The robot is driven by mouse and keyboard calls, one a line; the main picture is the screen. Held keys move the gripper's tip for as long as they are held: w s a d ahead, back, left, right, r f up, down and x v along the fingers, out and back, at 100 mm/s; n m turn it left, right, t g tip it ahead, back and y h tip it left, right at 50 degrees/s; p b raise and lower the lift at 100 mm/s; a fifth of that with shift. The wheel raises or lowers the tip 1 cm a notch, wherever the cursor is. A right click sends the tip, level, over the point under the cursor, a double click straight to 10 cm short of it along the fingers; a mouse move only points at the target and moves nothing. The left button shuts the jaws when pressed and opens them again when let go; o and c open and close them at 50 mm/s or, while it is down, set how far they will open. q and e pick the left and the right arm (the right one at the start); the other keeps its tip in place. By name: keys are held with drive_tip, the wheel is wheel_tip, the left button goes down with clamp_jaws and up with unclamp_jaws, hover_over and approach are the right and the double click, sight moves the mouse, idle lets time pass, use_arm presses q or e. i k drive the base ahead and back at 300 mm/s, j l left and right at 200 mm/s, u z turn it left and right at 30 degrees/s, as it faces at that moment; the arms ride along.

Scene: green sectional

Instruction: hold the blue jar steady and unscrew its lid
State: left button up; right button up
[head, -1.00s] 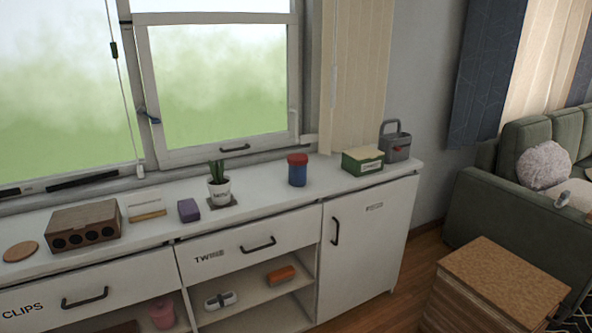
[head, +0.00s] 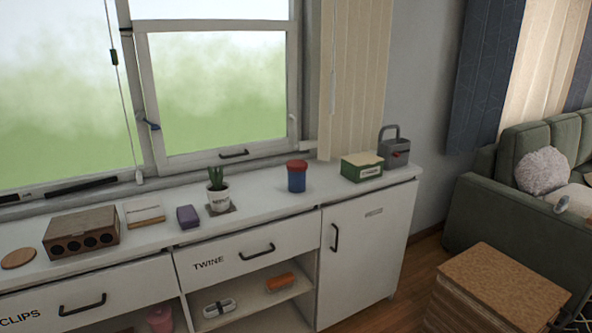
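The blue jar (head: 297,181) stands upright on the white countertop, right of the potted plant. Its red lid (head: 297,164) sits on top of it. Nothing touches the jar. Neither of my grippers shows in the head view.
The white counter (head: 262,193) runs under the window. Left of the jar are a potted plant (head: 218,192), a purple block (head: 187,217) and a wooden box (head: 82,233). Right are a green box (head: 361,168) and a grey caddy (head: 394,150). A cork-topped stool (head: 500,280) stands right.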

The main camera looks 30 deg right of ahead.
sight(297, 180)
drive_tip(key=i+l, duration=0.15)
drive_tip(key=l, duration=0.2)
drive_tip(key=i+l, duration=0.2)
drive_tip(key=l, duration=0.15)
drive_tip(key=i+l, duration=0.15)
drive_tip(key=l, duration=0.15)
